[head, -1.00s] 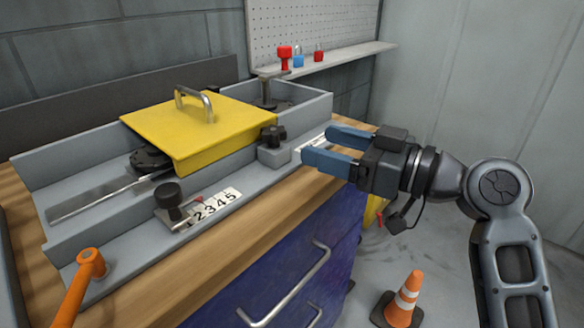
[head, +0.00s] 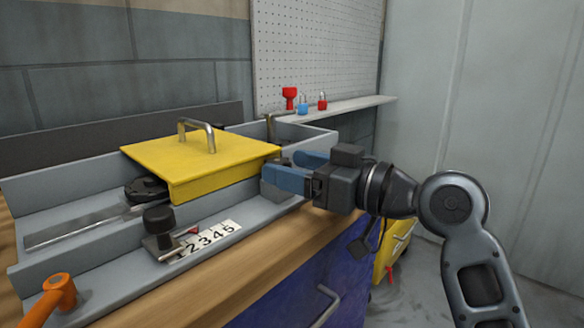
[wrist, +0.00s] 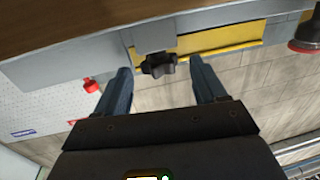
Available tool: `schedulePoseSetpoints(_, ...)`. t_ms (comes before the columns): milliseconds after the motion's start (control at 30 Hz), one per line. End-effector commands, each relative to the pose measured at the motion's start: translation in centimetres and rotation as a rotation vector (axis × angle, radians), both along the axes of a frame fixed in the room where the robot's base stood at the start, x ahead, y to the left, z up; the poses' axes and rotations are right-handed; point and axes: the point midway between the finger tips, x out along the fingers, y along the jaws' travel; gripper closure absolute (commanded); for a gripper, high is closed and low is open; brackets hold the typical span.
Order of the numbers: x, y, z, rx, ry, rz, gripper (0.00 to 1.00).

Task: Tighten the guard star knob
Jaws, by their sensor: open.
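The yellow guard (head: 200,165) with its metal handle sits over the grey runout table (head: 75,238). The dark guard star knob (wrist: 158,65) shows in the wrist view beside the yellow guard edge (wrist: 215,42), on a grey block (wrist: 154,42). My gripper (wrist: 161,68) is open, with one blue finger on each side of the knob and a visible gap to each. In the head view my gripper (head: 281,168) is at the guard's right end, and its fingers hide most or all of the knob.
A black knob (head: 158,219) stands beside a number scale (head: 205,240) at the front. An orange handle (head: 59,292) is at lower left. Red and blue padlocks (head: 304,104) stand on the back shelf (head: 350,108).

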Motion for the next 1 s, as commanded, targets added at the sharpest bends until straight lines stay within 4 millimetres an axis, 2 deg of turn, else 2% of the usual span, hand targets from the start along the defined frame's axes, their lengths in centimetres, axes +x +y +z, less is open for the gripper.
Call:
schedulePoseSetpoints(100,0.31,0.61,-0.04,-0.001,0.001,0.001,0.29)
schedulePoseSetpoints(367,0.38,0.69,-0.04,-0.001,0.000,0.000,0.29)
schedulePoseSetpoints(900,0.37,0.65,-0.04,-0.001,0.000,0.000,0.80)
schedulePoseSetpoints(1000,0.36,0.66,-0.03,-0.001,0.000,0.000,0.85)
